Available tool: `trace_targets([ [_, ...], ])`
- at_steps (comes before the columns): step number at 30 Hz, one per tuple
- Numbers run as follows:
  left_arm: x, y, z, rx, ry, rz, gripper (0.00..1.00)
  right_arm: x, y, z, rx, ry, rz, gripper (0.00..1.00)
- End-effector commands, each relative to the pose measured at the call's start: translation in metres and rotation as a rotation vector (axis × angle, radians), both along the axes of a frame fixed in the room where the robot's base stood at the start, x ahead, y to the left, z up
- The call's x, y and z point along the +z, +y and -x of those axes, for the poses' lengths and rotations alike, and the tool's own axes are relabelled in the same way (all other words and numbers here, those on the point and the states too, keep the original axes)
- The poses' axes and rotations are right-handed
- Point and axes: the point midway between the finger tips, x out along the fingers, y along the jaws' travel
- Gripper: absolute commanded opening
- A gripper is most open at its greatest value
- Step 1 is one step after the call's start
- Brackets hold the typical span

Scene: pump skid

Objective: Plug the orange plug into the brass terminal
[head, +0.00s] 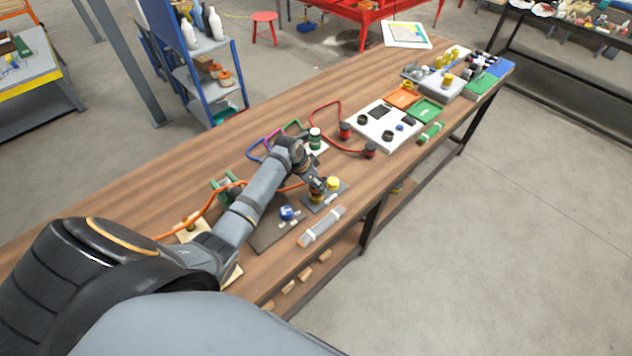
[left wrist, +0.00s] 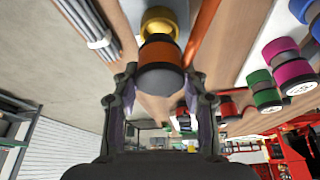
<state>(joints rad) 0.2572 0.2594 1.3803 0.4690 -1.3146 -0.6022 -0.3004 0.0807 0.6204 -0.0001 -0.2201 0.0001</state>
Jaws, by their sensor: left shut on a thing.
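My left gripper (head: 317,189) reaches down over a small dark plate (head: 323,204) on the bench. I cannot tell whether the two touch. In the head view, a yellow round post (head: 333,183) stands on the plate beside the gripper. The gripper mostly hides the plug there. My right gripper is not in view.
An orange cable (head: 205,203) runs left along the bench. A bundle of grey rods (head: 321,227) lies near the front edge. A blue knob (head: 287,213) sits on a dark panel. A white box with black knobs (head: 382,124) and red plugs stand farther along.

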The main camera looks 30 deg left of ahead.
Motion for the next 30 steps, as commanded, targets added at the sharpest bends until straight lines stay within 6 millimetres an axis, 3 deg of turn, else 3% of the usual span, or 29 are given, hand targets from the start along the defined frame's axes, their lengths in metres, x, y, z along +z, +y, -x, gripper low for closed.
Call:
trace_targets([
  [30, -0.021, 0.0, 0.0, 0.0, 0.0, 0.0, 0.06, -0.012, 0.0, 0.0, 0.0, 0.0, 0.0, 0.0],
])
